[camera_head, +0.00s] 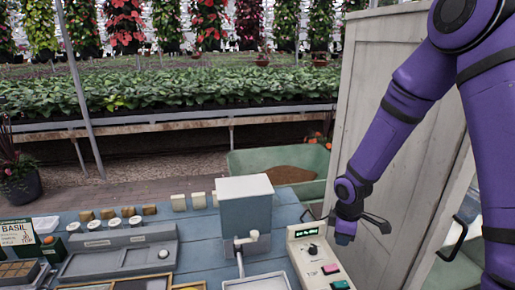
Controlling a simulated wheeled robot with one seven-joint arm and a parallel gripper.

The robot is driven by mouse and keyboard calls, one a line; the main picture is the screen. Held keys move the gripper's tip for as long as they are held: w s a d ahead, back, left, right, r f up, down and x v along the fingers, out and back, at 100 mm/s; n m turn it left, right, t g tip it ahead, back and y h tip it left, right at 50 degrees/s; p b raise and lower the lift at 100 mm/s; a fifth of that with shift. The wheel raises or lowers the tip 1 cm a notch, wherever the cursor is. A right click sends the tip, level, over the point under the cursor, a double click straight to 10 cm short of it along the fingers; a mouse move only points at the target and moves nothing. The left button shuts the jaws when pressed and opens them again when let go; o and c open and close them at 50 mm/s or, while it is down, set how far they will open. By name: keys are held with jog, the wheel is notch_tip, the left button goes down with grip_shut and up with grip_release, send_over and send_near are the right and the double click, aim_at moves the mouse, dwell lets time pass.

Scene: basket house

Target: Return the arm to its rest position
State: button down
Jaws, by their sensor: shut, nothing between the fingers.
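My purple arm (390,120) reaches down from the upper right with its elbow bent. My gripper (344,238) points down and is shut and empty. It is just right of a cream control box (318,262) with a green display, a dark knob and a pink button. It overlaps the box's right edge in the picture; I cannot tell whether they touch.
A blue-grey table (100,212) holds a grey box with a lever (244,208), a grey tray (120,255) and a BASIL packet (18,235). A pale cabinet door (385,80) stands close behind my arm. A green trough (275,160) is beyond the table.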

jog(key=s+d+r+m+t+h, duration=0.1)
jog(key=s+r+m, duration=0.2)
jog(key=r, duration=0.7)
jog(key=s+d+r+m+t, duration=0.1)
jog(key=s+d+r+m, duration=0.2)
jog(key=r, duration=0.8)
jog(key=s+r+m+t, duration=0.1)
jog(key=s+r+m, duration=0.2)
jog(key=s+r, duration=0.3)
jog(key=s+a+r+m+t+y, duration=0.1)
jog(key=s+r+m, duration=0.3)
jog(key=s, duration=0.8)
notch_tip(320, 180, up, 3)
jog(key=shift+s+a+f+t, duration=0.15)
jog(key=shift+s+a+t, duration=0.05)
jog(key=shift+t, duration=0.3)
